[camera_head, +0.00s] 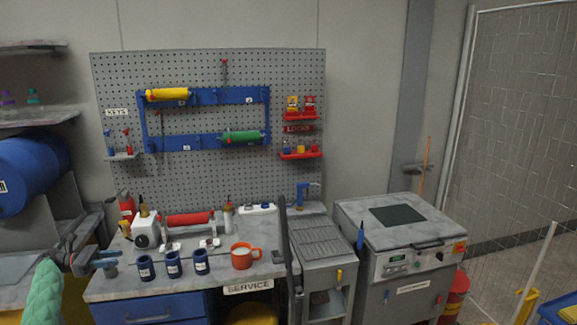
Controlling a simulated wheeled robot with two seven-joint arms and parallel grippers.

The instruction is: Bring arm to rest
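My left gripper (104,264) is at the lower left, in front of the left end of the service bench (215,275). It is small and partly dark, and I cannot tell whether its fingers are apart. No held object can be made out in it. Several dark blue cups (172,264) stand on the bench just right of it. My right gripper is not in view.
An orange mug (243,256) and a red roller (188,219) are on the bench. A pegboard (210,120) behind holds a yellow roller (167,94) and a green roller (241,137). A blue drum (30,175) is at left; a grey machine (400,240) stands at right.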

